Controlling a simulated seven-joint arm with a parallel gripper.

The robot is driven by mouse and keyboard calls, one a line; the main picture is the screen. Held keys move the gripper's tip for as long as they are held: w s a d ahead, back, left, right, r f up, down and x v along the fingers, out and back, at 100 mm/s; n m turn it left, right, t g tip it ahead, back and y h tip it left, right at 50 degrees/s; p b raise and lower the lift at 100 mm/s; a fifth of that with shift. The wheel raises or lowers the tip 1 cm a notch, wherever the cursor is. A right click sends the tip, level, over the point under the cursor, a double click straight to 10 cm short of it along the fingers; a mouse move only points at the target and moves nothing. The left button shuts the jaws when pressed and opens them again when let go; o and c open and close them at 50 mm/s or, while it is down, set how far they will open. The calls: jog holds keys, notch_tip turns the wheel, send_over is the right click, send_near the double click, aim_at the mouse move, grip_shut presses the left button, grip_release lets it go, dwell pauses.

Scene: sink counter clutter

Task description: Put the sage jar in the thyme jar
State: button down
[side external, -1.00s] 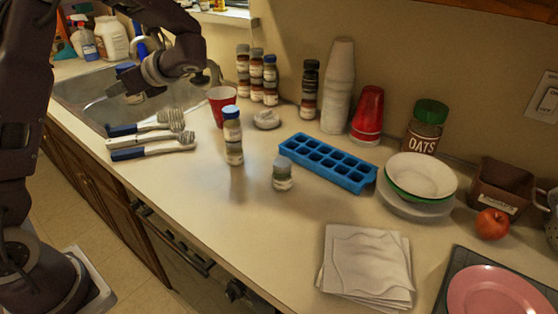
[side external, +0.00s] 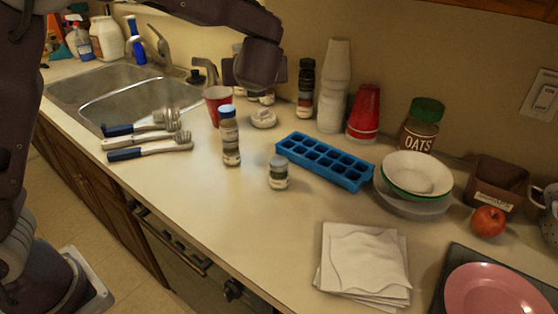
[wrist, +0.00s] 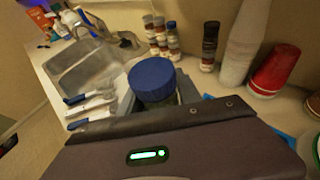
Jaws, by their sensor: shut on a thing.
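My gripper (side external: 256,68) is in the air over the back of the counter, in front of the back spice jars. In the wrist view it is shut on a blue-lidded jar (wrist: 152,80). A tall blue-lidded jar or stack (side external: 230,140) stands upright on the counter, below and left of the gripper. A short grey-green-lidded jar (side external: 278,173) stands to its right. No label is readable, so I cannot tell which jar is sage or thyme.
A red cup (side external: 217,104), a pale round item (side external: 263,118) and a blue ice tray (side external: 325,161) surround the standing jars. Back spice jars (wrist: 160,38), a dark-lidded jar (side external: 306,88) and white cups (side external: 335,88) line the wall.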

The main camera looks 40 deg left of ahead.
jog(key=w+d+m+t+h, duration=0.1)
jog(key=d+m+t+h, duration=0.1)
jog(key=d, duration=0.4)
send_over(279, 173)
jog(key=w+a, duration=0.3)
jog(key=w, duration=0.1)
notch_tip(279, 173, down, 15)
jog(key=c, duration=0.8)
grip_release()
jog(key=shift+c, duration=0.2)
